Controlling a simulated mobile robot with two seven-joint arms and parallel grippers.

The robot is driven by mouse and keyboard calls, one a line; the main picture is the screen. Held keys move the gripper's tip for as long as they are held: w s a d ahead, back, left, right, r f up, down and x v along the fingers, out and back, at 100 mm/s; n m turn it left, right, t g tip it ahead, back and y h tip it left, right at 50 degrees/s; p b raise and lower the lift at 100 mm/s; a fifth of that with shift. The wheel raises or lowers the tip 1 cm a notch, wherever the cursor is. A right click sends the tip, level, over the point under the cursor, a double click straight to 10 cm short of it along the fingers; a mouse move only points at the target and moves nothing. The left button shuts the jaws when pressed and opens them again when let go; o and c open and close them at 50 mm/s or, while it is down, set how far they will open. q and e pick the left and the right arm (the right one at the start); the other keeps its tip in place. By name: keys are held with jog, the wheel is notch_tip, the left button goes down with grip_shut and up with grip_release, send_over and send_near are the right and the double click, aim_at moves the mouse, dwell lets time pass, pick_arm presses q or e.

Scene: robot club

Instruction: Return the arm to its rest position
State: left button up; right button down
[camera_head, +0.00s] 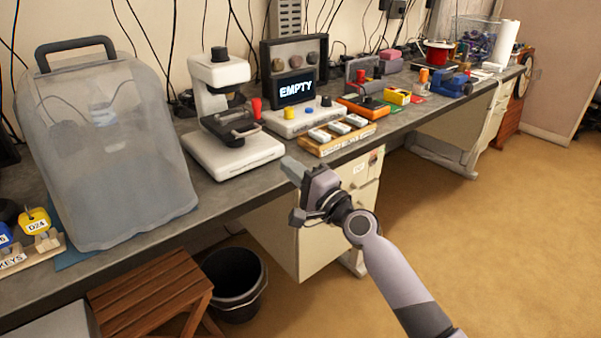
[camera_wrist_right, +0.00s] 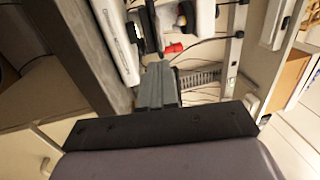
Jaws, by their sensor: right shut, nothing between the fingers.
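My right gripper (camera_head: 292,170) is shut and empty. It is in front of the bench edge, just right of the white microscope-like device, with the arm coming in from the lower right. In the right wrist view its closed fingers (camera_wrist_right: 158,88) point toward the bench, with nothing between them. My left arm and left gripper are not in view.
The grey bench (camera_head: 215,192) runs along the wall. On it stand a covered machine (camera_head: 110,150), the white device (camera_head: 220,75), an "EMPTY" display (camera_head: 296,88) and a wooden tray (camera_head: 343,142). Below are a stool (camera_head: 150,290) and a black bin (camera_head: 237,285). The floor at right is clear.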

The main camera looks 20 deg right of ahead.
jog(key=s+d+f+n+g+h+p, duration=0.1)
jog(key=s+f+n+g, duration=0.3)
jog(key=s+f+n, duration=0.4)
jog(key=s+d+f+n+g+h, duration=0.1)
jog(key=s+f+n+g+h, duration=0.3)
jog(key=s+f, duration=1.5)
jog(key=s+n, duration=0.4)
jog(key=shift+s+p, duration=0.35)
jog(key=shift+s, duration=0.05)
